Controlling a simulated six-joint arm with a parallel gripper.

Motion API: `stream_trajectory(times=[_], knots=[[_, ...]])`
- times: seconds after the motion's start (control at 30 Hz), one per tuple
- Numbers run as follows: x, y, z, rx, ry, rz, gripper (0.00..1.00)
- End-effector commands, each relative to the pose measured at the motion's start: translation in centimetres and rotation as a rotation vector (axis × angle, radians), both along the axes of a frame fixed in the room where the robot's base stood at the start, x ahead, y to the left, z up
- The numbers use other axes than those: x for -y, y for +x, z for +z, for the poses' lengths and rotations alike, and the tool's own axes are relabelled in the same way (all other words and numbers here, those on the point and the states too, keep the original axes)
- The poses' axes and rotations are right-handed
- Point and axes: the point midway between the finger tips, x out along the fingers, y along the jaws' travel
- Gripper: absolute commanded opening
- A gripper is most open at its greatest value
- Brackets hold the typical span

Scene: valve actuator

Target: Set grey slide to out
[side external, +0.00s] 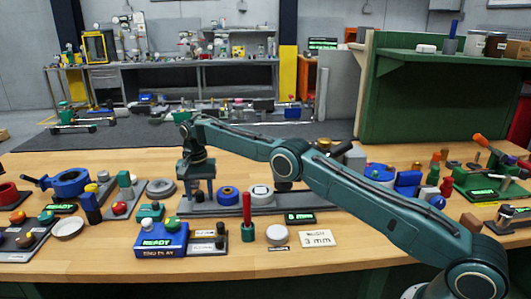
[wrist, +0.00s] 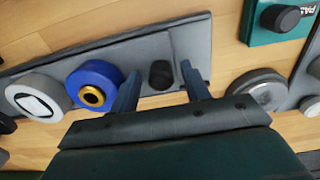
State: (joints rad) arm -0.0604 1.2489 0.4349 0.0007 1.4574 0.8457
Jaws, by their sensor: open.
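A long grey slide unit (wrist: 118,50) lies on the wooden bench, and it also shows in the side view (side external: 285,208). A black knob (wrist: 161,74) stands near one end of it. Beside the knob are a blue ring with a brass centre (wrist: 95,85) and a grey round part with a white face (wrist: 36,97). My gripper (wrist: 160,72) is open, with one finger on each side of the knob and visible gaps to both. In the side view my gripper (side external: 197,198) points down over the unit's left end, and its fingers partly hide that end.
A display reading 0 mm (side external: 300,217) and a 3 mm card (side external: 316,238) lie right of a red-handled post (side external: 247,215). A blue READY box (side external: 161,240) stands in front of my gripper. A round metal disc (wrist: 262,92) lies close beside the right finger.

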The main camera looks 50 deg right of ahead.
Motion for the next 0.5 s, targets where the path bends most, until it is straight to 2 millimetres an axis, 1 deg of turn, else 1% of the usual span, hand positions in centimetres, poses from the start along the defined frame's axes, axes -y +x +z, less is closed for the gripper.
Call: stream_trajectory(times=[0.27, 0.5], knots=[[0.6, -0.4, 0.1, 0.0, 0.0, 0.0, 0.47], [1.4, -1.2, 0.1, -0.003, 0.0, 0.0, 0.47]])
